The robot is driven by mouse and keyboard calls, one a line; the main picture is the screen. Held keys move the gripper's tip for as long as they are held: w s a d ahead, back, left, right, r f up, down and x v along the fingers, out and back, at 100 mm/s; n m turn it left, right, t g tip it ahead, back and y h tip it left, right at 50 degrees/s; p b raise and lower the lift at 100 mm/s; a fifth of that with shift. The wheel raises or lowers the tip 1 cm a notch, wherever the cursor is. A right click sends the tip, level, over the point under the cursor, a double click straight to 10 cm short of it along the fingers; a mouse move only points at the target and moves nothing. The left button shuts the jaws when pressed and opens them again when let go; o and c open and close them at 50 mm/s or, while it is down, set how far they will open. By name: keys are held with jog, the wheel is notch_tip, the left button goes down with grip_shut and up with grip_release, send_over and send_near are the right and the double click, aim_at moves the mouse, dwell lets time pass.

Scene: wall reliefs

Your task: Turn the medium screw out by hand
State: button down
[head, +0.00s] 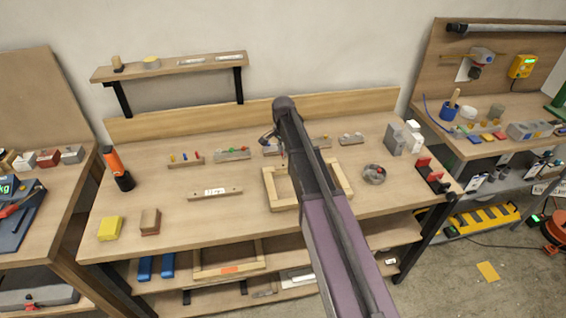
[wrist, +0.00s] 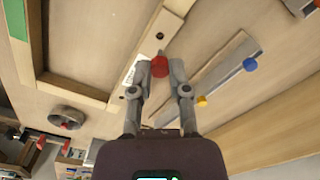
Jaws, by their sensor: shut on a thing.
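A red-headed screw (wrist: 159,67) sits between the two fingers of my gripper (wrist: 158,76) in the wrist view. The fingers are shut on its red head. A short grey shank shows just beyond the head, towards a pale wooden strip (wrist: 172,22) with dark holes and a white label. I cannot tell how deep the shank sits in the strip. A metal bar (wrist: 222,78) beside it carries a yellow knob (wrist: 202,101) and a blue knob (wrist: 250,64). In the head view my gripper (head: 271,138) is small and partly hidden by my arm, over the back of the bench.
A wooden frame (head: 270,190) lies under my arm. A round dish (head: 374,174) with a red item is to its right. A labelled strip (head: 215,193), a yellow block (head: 110,228) and an orange-black tool (head: 117,167) stand left. A shelf (head: 170,67) hangs above. The front middle is clear.

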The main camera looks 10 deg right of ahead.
jog(key=shift+r, duration=0.15)
jog(key=shift+r+p, duration=0.85)
jog(key=shift+p, duration=0.1)
